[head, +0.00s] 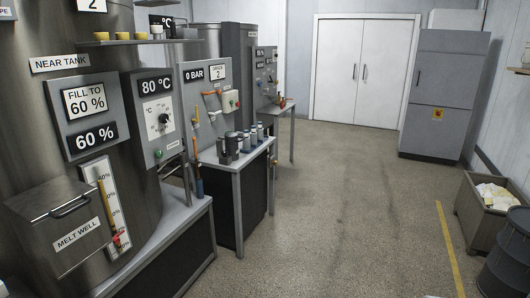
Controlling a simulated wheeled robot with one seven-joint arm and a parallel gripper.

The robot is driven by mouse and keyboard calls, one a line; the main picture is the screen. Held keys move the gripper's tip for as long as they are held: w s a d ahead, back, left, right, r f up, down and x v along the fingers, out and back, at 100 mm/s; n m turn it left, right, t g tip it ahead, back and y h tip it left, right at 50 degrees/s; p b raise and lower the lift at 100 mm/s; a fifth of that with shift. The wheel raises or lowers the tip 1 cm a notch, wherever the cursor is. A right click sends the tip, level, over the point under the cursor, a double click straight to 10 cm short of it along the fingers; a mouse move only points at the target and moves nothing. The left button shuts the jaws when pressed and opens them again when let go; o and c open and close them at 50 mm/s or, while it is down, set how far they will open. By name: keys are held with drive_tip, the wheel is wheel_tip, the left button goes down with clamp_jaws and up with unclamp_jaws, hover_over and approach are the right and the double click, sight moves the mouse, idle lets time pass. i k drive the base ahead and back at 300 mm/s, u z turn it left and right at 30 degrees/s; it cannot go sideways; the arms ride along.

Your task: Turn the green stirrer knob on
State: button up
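I cannot tell for certain which part is the green stirrer knob. A small green round part (158,153) sits at the lower left of the grey 80 °C panel (138,128), below a white dial (158,119). A small green label or plate (174,145) is to its right, too small to read. The panel is on the near tank (130,215) at the left. Whether any knob is on or off cannot be made out. My gripper is not in view.
A melt well box (60,225) juts out at the left front. Small canisters stand on a bench (238,158) further back. A bin (470,226) and a dark drum (506,255) are at the right. The floor (340,220) between is clear.

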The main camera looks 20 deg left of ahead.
sight(159, 153)
drive_tip(key=u, duration=0.2)
drive_tip(key=i, duration=1.5)
drive_tip(key=u, duration=0.95)
drive_tip(key=i, duration=0.8)
drive_tip(key=u, duration=1.5)
drive_tip(key=i, duration=0.7)
drive_tip(key=u, duration=0.6)
